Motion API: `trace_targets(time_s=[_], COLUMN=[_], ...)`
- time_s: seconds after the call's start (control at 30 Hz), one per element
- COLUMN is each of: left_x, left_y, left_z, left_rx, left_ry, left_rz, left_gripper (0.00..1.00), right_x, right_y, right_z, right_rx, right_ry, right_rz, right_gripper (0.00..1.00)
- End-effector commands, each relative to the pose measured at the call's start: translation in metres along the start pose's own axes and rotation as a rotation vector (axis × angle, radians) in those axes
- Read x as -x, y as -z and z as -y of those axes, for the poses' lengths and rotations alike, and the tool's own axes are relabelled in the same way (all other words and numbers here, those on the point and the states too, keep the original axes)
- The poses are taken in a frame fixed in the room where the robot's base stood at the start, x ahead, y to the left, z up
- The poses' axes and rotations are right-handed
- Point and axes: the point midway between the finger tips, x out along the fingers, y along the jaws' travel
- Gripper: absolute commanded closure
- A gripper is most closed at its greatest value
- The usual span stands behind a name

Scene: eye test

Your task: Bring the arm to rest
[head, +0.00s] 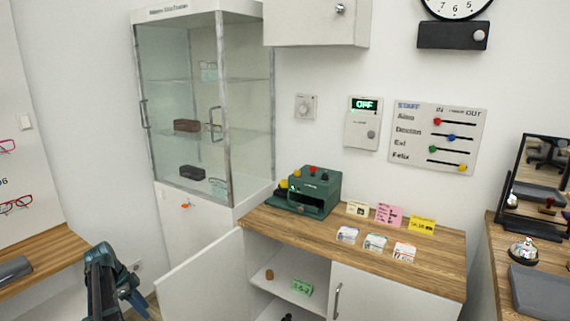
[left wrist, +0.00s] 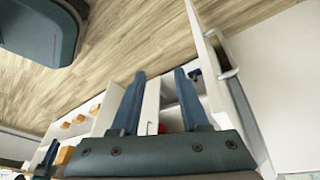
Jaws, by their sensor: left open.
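My left gripper (head: 120,287) is at the bottom left of the head view, in front of the open white cabinet door (head: 205,280). In the left wrist view its two blue fingers (left wrist: 159,78) stand well apart, with nothing held between them. A small red thing shows beyond the fingers, too small to name. My right gripper is in neither view.
A wood-topped cabinet (head: 447,272) carries a green device (head: 315,193) and small cards. A glass display case (head: 180,100) stands behind. Wooden counters lie left (head: 55,257) and right. Wood floor (left wrist: 130,35) shows in the left wrist view.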

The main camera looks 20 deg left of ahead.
Motion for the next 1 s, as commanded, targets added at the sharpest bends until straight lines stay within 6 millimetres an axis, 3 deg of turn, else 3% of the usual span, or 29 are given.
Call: trace_targets(time_s=[0.27, 0.4, 0.6, 0.8, 1.0], left_x=[-0.044, -0.075, -0.112, -0.137, -0.150], left_y=[0.101, 0.169, 0.243, 0.289, 0.307], left_z=[-0.055, -0.111, -0.202, -0.300, -0.373], left_rx=[0.078, 0.144, 0.243, 0.335, 0.406], left_ry=[-0.045, -0.056, -0.023, 0.053, 0.138], left_rz=[0.087, 0.163, 0.272, 0.352, 0.388], left_gripper=[0.55, 0.55, 0.55, 0.55, 0.55], right_x=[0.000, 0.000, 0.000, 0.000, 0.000], right_y=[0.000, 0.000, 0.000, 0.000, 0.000], right_z=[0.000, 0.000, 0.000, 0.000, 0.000], right_rx=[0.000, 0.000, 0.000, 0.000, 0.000], right_ry=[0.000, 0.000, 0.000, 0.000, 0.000], right_rz=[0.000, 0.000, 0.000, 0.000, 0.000], right_gripper=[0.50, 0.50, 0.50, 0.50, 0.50])
